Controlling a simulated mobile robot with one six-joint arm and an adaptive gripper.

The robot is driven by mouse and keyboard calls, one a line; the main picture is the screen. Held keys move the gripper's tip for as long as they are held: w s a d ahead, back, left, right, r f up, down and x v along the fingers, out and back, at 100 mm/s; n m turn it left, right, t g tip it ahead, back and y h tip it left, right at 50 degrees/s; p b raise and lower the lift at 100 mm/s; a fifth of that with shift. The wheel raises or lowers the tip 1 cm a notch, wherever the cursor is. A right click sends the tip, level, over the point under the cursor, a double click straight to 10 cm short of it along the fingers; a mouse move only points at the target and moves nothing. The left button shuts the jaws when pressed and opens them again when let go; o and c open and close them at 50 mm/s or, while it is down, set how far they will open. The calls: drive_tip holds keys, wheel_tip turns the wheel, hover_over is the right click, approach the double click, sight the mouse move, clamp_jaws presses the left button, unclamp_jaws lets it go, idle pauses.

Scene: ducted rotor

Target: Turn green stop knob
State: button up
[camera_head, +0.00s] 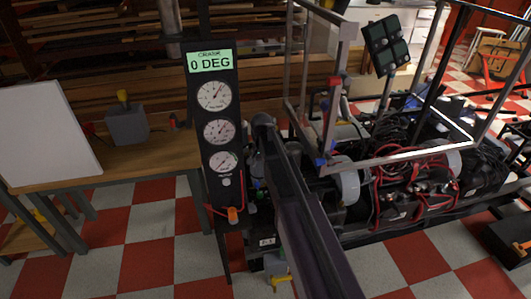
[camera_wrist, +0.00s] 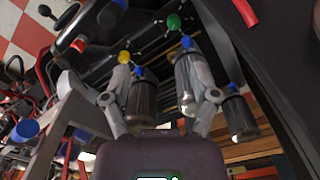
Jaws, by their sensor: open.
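The green knob (camera_wrist: 174,22) is a small round ball at the top of the wrist view, above a dark bar with thin rods. My gripper (camera_wrist: 158,70) is open, with its two grey fingers apart. The green knob appears beyond the fingertips, a little right of the middle, with no visible contact. A yellow knob (camera_wrist: 124,57) shows by the left finger. A blue knob (camera_wrist: 187,42) shows just below the green one. In the head view my dark arm link covers the gripper area, and the green knob cannot be made out there.
A wooden workbench (camera_head: 150,155) is at left. Checkered floor (camera_head: 150,255) lies open in front.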

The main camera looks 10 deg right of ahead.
drive_tip(key=s+r+n+p, duration=0.1)
drive_tip(key=s+r+p, duration=0.4)
drive_tip(key=r+p, duration=0.2)
drive_tip(key=shift+s+r+n+p, duration=0.35)
drive_tip(key=shift+r+n, duration=0.05)
drive_tip(key=shift+r, duration=0.25)
idle(0.4)
drive_tip(key=s+r+n+p, duration=0.4)
drive_tip(key=s+r+p, duration=0.6)
drive_tip(key=s, duration=0.5)
drive_tip(key=shift+s+r+n+p, duration=0.2)
drive_tip(key=shift+r+n+p, duration=0.1)
drive_tip(key=shift+n, duration=0.1)
idle(1.6)
drive_tip(key=shift+c, duration=1.3)
drive_tip(key=shift+a, duration=0.1)
